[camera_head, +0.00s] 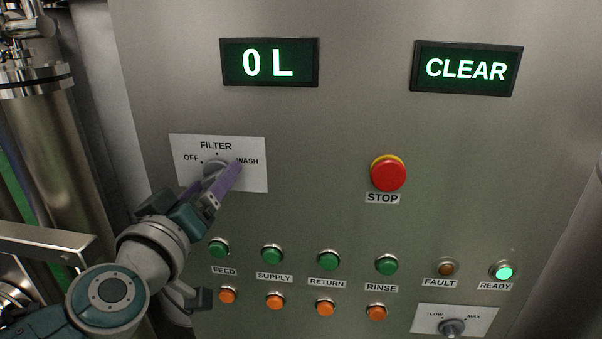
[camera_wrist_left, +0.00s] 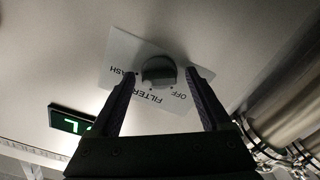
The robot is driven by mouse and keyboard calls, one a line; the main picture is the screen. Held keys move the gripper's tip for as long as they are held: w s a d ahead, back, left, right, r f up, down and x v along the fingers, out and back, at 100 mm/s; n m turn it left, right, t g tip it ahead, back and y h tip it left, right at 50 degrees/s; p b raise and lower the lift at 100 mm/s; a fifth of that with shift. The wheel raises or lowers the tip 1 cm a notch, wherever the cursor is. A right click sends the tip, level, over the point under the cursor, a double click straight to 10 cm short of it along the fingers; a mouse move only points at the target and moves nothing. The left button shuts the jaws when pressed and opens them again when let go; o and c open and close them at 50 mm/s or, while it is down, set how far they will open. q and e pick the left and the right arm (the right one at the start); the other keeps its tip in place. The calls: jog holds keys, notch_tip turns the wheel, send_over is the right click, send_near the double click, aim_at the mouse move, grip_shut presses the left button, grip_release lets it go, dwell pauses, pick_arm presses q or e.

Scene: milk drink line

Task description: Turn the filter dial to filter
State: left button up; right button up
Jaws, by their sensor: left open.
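The filter dial (camera_head: 211,168) is a grey round knob on a white plate (camera_head: 256,183) marked OFF, FILTER and WASH, at the left of the steel panel. My left gripper (camera_head: 226,175) is open at the dial, and its purple-grey fingers partly cover the knob in the head view. In the left wrist view the dial (camera_wrist_left: 158,70) shows between the two spread fingers of my left gripper (camera_wrist_left: 160,80), with a gap visible on each side. I cannot tell which mark the dial points to. My right gripper is not in view.
A red stop button (camera_head: 388,174) sits to the right. Green buttons (camera_head: 272,254) and orange ones (camera_head: 275,302) line the panel below. A low-to-max knob (camera_head: 452,328) is at lower right. Displays read 0 L (camera_head: 269,63) and CLEAR (camera_head: 466,69). Steel pipework (camera_head: 45,130) stands at left.

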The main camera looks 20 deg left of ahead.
pick_arm(q)
jog(key=shift+c, duration=0.3)
jog(key=c, duration=1.2)
jog(key=n+b, duration=0.2)
jog(key=n, duration=0.9)
jog(key=shift+n, duration=0.3)
